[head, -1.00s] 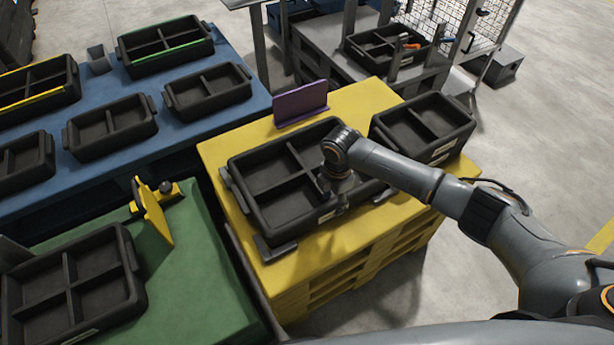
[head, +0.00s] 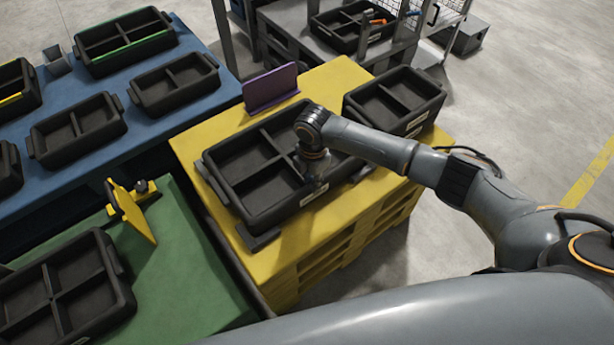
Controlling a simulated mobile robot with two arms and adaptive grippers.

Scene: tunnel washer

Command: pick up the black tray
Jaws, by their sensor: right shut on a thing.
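A large black divided tray (head: 282,213) sits on the yellow pallet table (head: 285,258) in the middle of the head view. Its visible compartments look empty. My right gripper (head: 318,182) points down at the tray's near wall and is shut on it. My right wrist and arm hide the tray's right part and part of the fingers. The tray appears to rest level in its place, and I cannot see a gap under it. My left gripper is not in view.
A smaller black tray (head: 427,109) stands close on the right, and a purple panel (head: 271,87) stands behind. A green table (head: 190,270) with a yellow bracket (head: 133,212) and a blue table (head: 150,128) with several trays lie left. Floor at right is clear.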

